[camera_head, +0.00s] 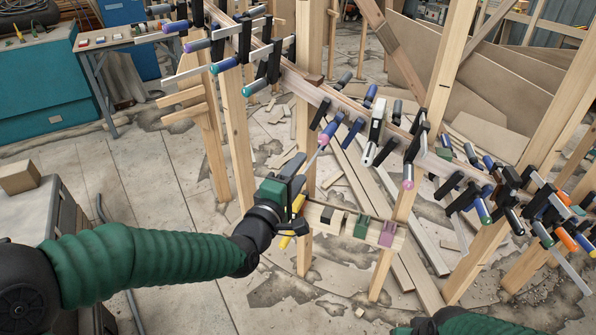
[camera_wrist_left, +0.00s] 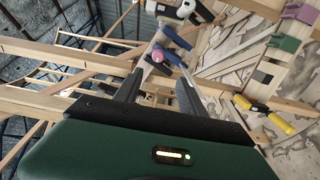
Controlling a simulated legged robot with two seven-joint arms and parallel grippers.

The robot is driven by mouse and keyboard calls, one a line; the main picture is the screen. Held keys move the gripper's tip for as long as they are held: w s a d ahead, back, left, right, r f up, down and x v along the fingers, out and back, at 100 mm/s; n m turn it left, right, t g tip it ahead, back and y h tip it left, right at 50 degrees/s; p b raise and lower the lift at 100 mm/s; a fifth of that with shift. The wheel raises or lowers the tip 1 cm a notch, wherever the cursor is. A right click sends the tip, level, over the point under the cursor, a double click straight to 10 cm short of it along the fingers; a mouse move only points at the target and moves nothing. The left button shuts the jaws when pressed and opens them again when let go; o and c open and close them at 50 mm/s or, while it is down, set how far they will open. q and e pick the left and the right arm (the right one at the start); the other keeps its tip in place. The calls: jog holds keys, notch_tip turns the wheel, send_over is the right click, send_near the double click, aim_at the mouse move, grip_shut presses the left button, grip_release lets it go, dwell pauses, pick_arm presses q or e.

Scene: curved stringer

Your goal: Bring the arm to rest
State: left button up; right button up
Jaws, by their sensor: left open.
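My left arm, in a green sleeve (camera_head: 150,262), comes in from the left in the head view and reaches to the middle. Its gripper (camera_head: 297,178) is open, with its fingers pointing up towards a clamp with a pink and blue handle (camera_head: 328,133) on the curved stringer (camera_head: 308,88). In the left wrist view, the two dark fingers (camera_wrist_left: 158,92) are apart. Clamp handles (camera_wrist_left: 165,57) show beyond and between them; I cannot tell whether the fingers touch any. A piece of green sleeve (camera_head: 452,325) shows at the bottom right; no right gripper is seen.
A wooden rail (camera_head: 326,213) with coloured clips and a yellow-handled tool (camera_head: 293,232) is close beside the left gripper. Upright posts (camera_head: 232,125) and many clamps (camera_head: 375,130) crowd the stringer. A grey cabinet (camera_head: 60,225) stands left. The floor (camera_head: 135,180) between is open.

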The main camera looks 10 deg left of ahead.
dwell(0.3)
pick_arm(q)
jog(key=s+a+f+m+g+y+p, duration=0.35)
jog(key=s+f+m+g, duration=0.4)
jog(key=f, duration=0.45)
jog(key=s+a+f+m+g+y+p, duration=0.1)
jog(key=s+a+f+m+g, duration=0.1)
jog(key=s+a, duration=0.3)
jog(key=s+a+f+m+g+y+p, duration=0.1)
jog(key=s+a+f+m+g+p, duration=0.1)
jog(key=s, duration=1.2)
jog(key=a+f+m+g, duration=0.1)
jog(key=a+m+g, duration=0.1)
jog(key=m+g, duration=0.1)
jog(key=shift+a+p, duration=0.3)
jog(key=shift+a, duration=0.1)
jog(key=shift+s, duration=0.1)
